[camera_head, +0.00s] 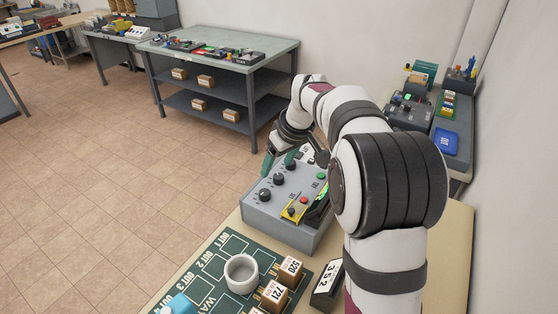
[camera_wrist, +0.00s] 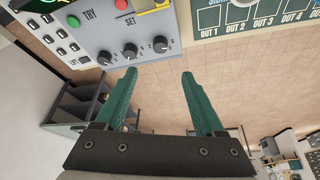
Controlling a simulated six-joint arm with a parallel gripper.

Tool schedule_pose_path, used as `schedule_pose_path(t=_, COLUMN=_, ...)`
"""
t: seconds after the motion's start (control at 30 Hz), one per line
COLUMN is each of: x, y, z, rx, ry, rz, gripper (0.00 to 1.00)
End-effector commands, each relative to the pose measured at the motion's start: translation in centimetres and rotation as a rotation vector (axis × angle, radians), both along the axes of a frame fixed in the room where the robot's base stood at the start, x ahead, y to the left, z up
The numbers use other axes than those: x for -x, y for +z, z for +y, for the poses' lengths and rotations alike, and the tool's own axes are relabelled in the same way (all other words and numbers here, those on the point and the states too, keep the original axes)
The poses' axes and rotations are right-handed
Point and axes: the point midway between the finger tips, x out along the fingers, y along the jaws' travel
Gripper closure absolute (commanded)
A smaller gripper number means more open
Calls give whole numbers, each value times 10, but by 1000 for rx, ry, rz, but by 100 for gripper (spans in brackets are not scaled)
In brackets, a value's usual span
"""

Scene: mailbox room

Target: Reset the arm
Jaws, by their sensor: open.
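My arm (camera_head: 350,110) reaches from the right over the table, bent at the elbow. My gripper (camera_head: 280,160) hangs near the far edge of the grey control box, partly hidden behind the arm. In the wrist view my gripper (camera_wrist: 160,90) has its two green fingers well apart, with nothing between them. The grey control box (camera_head: 262,212) has black knobs and coloured buttons; its knobs, a green button and a red button also show beyond the fingertips in the wrist view (camera_wrist: 115,45). I cannot tell whether a fingertip touches the box.
A green mat (camera_head: 208,270) marked OUT lies in front, with a round grey cup (camera_head: 241,273) and numbered blocks (camera_head: 275,294) on and beside it. A sign reading 352 (camera_head: 327,284) stands near my arm. A shelved workbench (camera_head: 222,62) stands beyond open tiled floor.

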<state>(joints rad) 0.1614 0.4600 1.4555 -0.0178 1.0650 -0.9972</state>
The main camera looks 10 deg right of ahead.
Motion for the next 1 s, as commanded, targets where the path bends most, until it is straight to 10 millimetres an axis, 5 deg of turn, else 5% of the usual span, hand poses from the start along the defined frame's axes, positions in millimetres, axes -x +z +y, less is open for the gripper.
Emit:
schedule_pose_path(t=0.57, x=10, y=13, z=1, rx=-5, ry=-12, rz=8, gripper=29)
schedule_pose_path(t=0.67, x=59, y=25, z=18, rx=-50, ry=-113, rz=75, gripper=29)
schedule_pose_path(t=0.77, x=151, y=32, z=43, rx=-110, ry=-310, rz=201, gripper=29)
schedule_pose_path(t=0.9, x=277, y=14, z=63, rx=-150, ry=-594, rz=367, gripper=29)
schedule_pose_path(t=1.0, x=338, y=-6, z=68, rx=-154, ry=-744, rz=443, gripper=29)
